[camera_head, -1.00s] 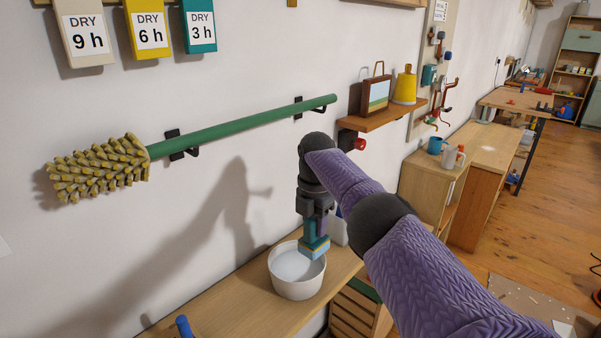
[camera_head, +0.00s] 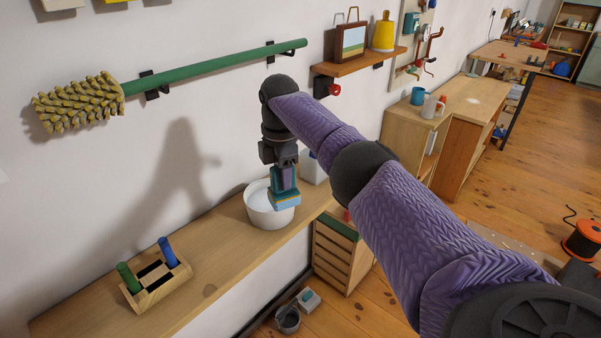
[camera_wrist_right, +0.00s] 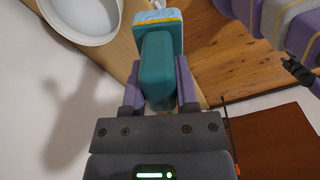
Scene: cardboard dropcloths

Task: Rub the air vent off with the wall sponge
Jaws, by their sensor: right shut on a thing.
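My right gripper (camera_head: 285,178) is shut on the teal handle of the wall sponge (camera_head: 285,201) and points down. The sponge has a pale blue pad with a yellow band. In the right wrist view the sponge (camera_wrist_right: 158,22) sticks out beyond my right gripper's fingers (camera_wrist_right: 158,85). In the head view the sponge overlaps the right side of a white bowl (camera_head: 258,218) on the wooden shelf; in the wrist view the bowl (camera_wrist_right: 82,35) is left of the sponge, apart from it. I cannot make out an air vent.
A wooden holder (camera_head: 152,289) with green and blue handles stands on the shelf (camera_head: 205,290). A white container (camera_head: 313,168) is behind the bowl. A slatted wooden unit (camera_head: 338,255) stands below right. A long green-handled brush (camera_head: 205,66) hangs on the wall.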

